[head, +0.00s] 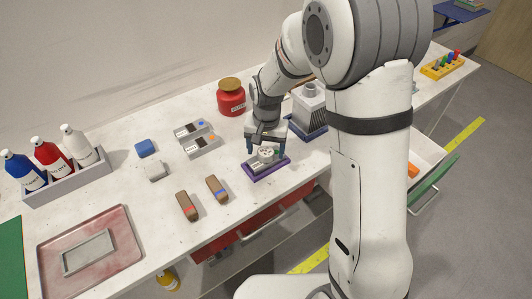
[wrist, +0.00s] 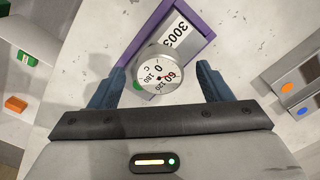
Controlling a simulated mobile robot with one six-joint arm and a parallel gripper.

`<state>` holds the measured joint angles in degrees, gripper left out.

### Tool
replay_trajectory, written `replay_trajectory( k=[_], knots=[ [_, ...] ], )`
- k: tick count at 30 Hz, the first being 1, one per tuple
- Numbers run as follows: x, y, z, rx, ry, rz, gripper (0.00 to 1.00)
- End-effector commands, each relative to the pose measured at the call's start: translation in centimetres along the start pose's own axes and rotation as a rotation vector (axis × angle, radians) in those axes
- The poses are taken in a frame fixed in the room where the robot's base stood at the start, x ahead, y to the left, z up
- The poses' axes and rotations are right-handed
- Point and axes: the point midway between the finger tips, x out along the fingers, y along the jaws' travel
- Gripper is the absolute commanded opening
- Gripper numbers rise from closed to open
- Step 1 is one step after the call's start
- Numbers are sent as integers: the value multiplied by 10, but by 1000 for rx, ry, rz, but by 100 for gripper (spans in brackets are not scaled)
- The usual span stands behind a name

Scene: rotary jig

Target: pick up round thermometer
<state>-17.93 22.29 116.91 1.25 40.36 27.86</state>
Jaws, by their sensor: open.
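The round thermometer (wrist: 159,74) has a white dial with numbers and a metal rim. It sits on a purple-edged tray (wrist: 208,12) with a white label reading 3003. In the head view the thermometer (head: 266,154) is on the purple tray (head: 270,170) near the table's front edge. My gripper (wrist: 162,80) is open, with one blue finger on each side of the thermometer and a gap to each. In the head view my gripper (head: 267,145) is right above the tray, and my wrist partly hides the area behind.
Two grey boxes (head: 202,146) stand left of the tray, and a red jar (head: 231,97) is behind. A grey block-like device (head: 309,104) is close on the right. Two brown blocks (head: 217,189) lie at front left. An open drawer (head: 415,165) is at right.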

Motion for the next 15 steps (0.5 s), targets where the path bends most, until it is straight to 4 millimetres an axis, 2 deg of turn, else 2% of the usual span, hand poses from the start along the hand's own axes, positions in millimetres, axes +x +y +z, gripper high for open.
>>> replay_trajectory(
  k=[2,15],
  knots=[
    [0,0,0,0,0,0,72],
    [0,1,0,1,0,0,37]
  ],
)
